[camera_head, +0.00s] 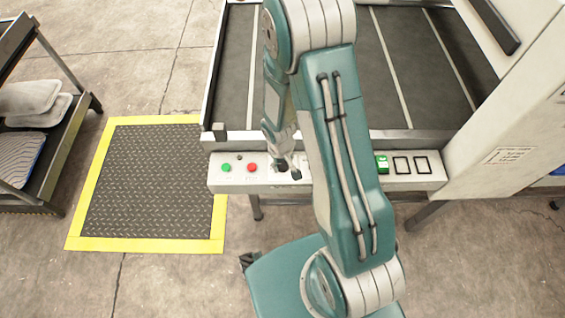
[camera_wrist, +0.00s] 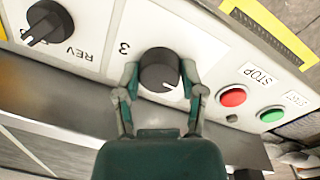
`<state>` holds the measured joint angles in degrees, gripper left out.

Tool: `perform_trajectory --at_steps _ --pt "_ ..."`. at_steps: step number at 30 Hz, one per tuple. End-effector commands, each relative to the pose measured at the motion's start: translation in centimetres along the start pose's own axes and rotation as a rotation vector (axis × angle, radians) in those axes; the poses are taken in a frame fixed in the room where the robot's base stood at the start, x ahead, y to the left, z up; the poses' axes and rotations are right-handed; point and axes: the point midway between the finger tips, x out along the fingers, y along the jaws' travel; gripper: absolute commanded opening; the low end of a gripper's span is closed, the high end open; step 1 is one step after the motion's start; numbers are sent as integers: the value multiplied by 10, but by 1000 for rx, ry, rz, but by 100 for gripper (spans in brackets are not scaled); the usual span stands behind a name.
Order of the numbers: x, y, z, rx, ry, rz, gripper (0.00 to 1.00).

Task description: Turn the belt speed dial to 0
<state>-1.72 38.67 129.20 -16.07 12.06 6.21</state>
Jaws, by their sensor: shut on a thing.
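The speed dial (camera_wrist: 158,66) is a round black knob on the white control panel (camera_wrist: 100,62), with a short white mark near its lower right edge in the wrist view. A printed 3 stands to its left; a 0 is not readable. My gripper (camera_wrist: 161,76) is shut on the dial, one finger on each side. In the head view my gripper (camera_head: 288,168) is at the panel's front face, right of the red button; the arm and fingers largely hide the dial there.
A red STOP button (camera_wrist: 233,97) and a green START button (camera_wrist: 271,115) sit close to my right finger. Another black knob (camera_wrist: 48,22), beside REV, is at far left. The conveyor (camera_head: 395,60) lies behind the panel. A yellow-edged floor mat (camera_head: 150,185) is left.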

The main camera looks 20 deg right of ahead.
Motion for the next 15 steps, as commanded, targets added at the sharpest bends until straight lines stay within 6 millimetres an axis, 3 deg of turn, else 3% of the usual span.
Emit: perform_trajectory --at_steps 15 --pt "0 0 -2 -97 10 0 5"
